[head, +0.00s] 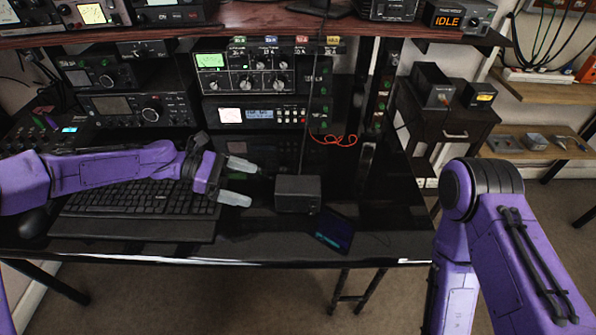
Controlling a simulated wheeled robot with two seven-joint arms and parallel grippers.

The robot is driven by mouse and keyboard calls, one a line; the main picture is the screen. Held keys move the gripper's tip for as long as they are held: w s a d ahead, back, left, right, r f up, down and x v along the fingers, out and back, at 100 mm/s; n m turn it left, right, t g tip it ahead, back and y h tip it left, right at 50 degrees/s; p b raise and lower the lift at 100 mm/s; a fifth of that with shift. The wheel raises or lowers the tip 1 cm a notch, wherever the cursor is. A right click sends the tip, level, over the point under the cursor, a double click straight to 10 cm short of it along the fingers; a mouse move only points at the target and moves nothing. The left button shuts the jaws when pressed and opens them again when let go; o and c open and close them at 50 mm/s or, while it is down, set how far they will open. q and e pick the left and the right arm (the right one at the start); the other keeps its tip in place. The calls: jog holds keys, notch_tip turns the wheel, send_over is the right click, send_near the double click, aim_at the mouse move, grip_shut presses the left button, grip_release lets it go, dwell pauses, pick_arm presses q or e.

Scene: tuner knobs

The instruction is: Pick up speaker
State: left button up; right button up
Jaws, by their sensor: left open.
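A small black box-shaped speaker (298,194) stands on the glossy black desk (385,215), near the middle of the head view. My left gripper (238,182) is open and empty, just left of the speaker, with its two pale fingers pointing toward it. The fingers appear apart from the speaker. My left arm reaches in from the left above the keyboard. My right arm stands at the right side of the view, and its gripper is out of view.
A black keyboard (140,200) lies under my left arm, with a mouse (33,222) at left. A small dark tablet-like screen (333,231) lies right of the speaker, near the front edge. Radio equipment (255,115) stands behind. The desk's right part is mostly clear.

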aim_at(285, 191)
pick_arm(q)
jog(key=shift+w+d, duration=0.1)
jog(key=shift+w, duration=0.25)
jog(key=x, duration=0.7)
jog(key=s+r+p+x, duration=0.1)
jog(key=x, duration=0.2)
jog(key=shift+d, duration=0.35)
jog(key=shift+w, duration=0.15)
jog(key=c, duration=1)
